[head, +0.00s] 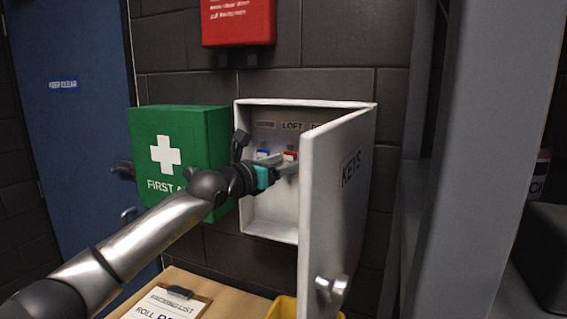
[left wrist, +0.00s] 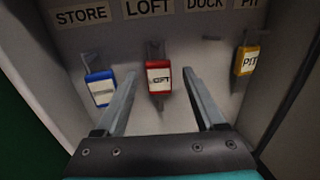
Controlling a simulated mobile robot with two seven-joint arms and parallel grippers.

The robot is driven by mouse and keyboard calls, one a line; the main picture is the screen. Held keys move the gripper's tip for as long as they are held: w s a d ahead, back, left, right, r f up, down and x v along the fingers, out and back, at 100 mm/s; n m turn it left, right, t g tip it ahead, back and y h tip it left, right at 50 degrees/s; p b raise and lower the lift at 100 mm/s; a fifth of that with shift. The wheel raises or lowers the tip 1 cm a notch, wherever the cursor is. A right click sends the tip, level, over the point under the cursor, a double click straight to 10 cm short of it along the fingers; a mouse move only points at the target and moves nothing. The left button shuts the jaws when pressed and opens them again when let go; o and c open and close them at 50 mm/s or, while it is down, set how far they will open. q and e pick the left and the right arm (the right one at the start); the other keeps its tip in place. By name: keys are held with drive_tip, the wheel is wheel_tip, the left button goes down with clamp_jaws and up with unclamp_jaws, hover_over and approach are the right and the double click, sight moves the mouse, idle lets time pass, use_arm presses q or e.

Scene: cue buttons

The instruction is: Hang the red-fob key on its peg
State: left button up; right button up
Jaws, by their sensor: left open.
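The red-fob key (left wrist: 160,80) is below the LOFT label in the left wrist view, its fob reading LOFT. My left gripper (head: 282,164) reaches into the open white key cabinet (head: 268,233). Its fingers (left wrist: 160,74) are open, one on each side of the red fob, with visible gaps. Exact depth between fingertips and fob is hard to tell. My right gripper is not in view.
A blue fob (left wrist: 100,88) hangs under STORE and a yellow fob (left wrist: 246,60) under PIT. The DOCK peg (left wrist: 211,38) is bare. The cabinet door (head: 335,200) stands open at the right. A green first-aid box (head: 165,130) is close on the left.

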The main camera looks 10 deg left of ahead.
use_arm(q)
drive_tip(key=shift+s+a, duration=0.1)
drive_tip(key=shift+s+a+f, duration=0.1)
drive_tip(key=shift+s+a, duration=0.05)
drive_tip(key=shift+s, duration=0.15)
drive_tip(key=b+v, duration=0.4)
drive_tip(key=v, duration=1)
drive_tip(key=shift+s, duration=0.2)
